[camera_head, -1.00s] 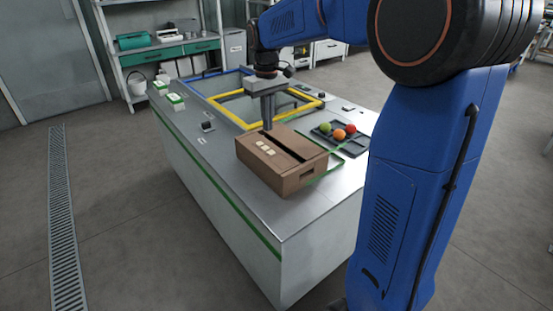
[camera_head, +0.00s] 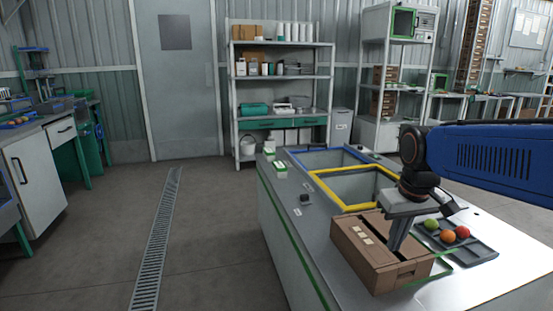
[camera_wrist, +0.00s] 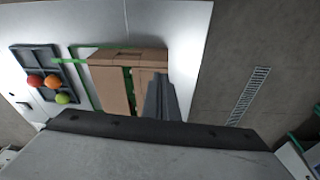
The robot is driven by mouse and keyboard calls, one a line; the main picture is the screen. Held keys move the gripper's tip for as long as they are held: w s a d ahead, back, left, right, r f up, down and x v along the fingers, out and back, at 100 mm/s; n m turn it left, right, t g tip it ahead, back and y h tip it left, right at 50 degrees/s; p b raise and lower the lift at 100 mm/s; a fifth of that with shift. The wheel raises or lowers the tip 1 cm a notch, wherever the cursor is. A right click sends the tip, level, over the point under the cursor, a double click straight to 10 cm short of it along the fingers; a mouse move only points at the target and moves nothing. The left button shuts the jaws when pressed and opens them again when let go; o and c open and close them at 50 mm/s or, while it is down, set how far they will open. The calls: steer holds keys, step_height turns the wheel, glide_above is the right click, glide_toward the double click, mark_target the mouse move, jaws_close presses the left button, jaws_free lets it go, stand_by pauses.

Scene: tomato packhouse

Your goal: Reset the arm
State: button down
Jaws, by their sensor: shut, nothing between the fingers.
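My gripper (camera_head: 393,247) hangs from the blue arm with its grey fingers pointing down, shut and empty. In the head view it overlaps the brown cardboard box (camera_head: 362,266) on the worktop; I cannot tell whether it touches the box. In the wrist view the shut fingers (camera_wrist: 160,100) show beside and partly over the box (camera_wrist: 112,88), covering part of it. The box has a dark slot in its top and pale labels.
The grey worktop (camera_head: 318,235) holds yellow-framed (camera_head: 343,205) and blue-framed (camera_head: 300,165) openings. A dark tray (camera_head: 482,251) with green, orange and red tomatoes stands right of the box. Open floor (camera_head: 220,230) lies left of the bench, before shelves (camera_head: 282,78).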

steer(key=s+f+t, duration=0.1)
steer(key=s+f, duration=0.2)
steer(key=s, duration=0.5)
steer(key=s+f+m+t, duration=0.1)
steer(key=s+f, duration=0.3)
steer(key=s, duration=0.4)
steer(key=shift+s+d+m+t, duration=0.15)
steer(key=shift+m+t, duration=0.15)
